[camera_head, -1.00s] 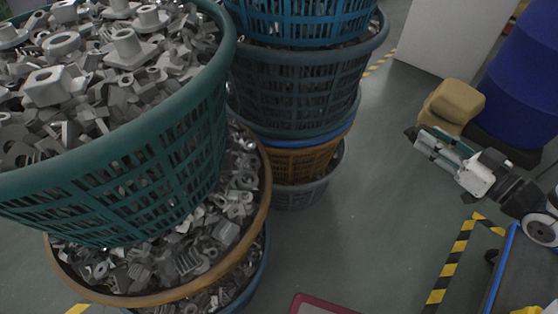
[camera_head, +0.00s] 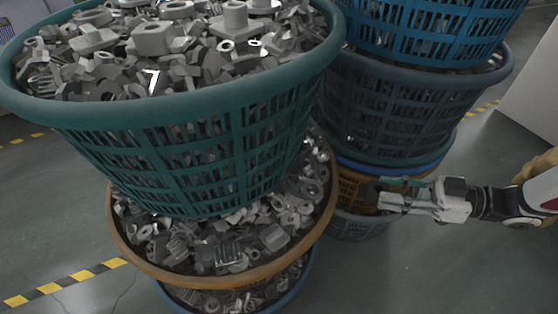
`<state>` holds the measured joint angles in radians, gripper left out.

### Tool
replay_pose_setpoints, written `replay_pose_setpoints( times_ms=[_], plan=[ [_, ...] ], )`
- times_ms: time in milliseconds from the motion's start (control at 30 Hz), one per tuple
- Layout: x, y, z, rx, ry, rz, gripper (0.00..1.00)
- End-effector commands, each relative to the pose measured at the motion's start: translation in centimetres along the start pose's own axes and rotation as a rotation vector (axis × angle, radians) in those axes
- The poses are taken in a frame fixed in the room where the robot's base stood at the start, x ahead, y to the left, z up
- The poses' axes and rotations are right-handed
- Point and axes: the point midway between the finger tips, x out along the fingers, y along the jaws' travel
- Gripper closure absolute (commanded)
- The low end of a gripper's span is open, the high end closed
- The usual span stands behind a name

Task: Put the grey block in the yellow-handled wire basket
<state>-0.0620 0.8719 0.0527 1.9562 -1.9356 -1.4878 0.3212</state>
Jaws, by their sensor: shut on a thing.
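My gripper (camera_head: 392,197) is at the right of the head view, pointing left. Its fingers are shut on a small dark grey piece (camera_head: 371,190) at their tips. The piece is mostly hidden, and its shape is too small to tell. The gripper appears in front of the lower baskets of the right stack; I cannot tell how far it is from them. The yellow-handled wire basket is not in view.
A teal basket (camera_head: 180,130) heaped with grey metal parts stands on an orange-rimmed basket (camera_head: 165,275), also full. To its right is a stack with a dark blue-grey basket (camera_head: 395,110). A tan object (camera_head: 543,168) is at the right edge. Grey floor (camera_head: 450,275) is clear at lower right.

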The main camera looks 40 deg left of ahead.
Motion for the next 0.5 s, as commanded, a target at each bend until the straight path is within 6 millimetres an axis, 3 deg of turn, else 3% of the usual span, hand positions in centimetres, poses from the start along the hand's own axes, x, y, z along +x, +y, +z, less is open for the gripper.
replay_pose_setpoints(
  times_ms=[167,300,500],
  plan=[
    [5.0,-3.5,-1.5,0.008,0.003,0.010,0.98],
    [9.0,-7.3,-2.4,0.014,0.003,0.021,0.98],
    [12.8,-12.7,-3.2,0.015,0.001,0.021,0.98]
  ],
)
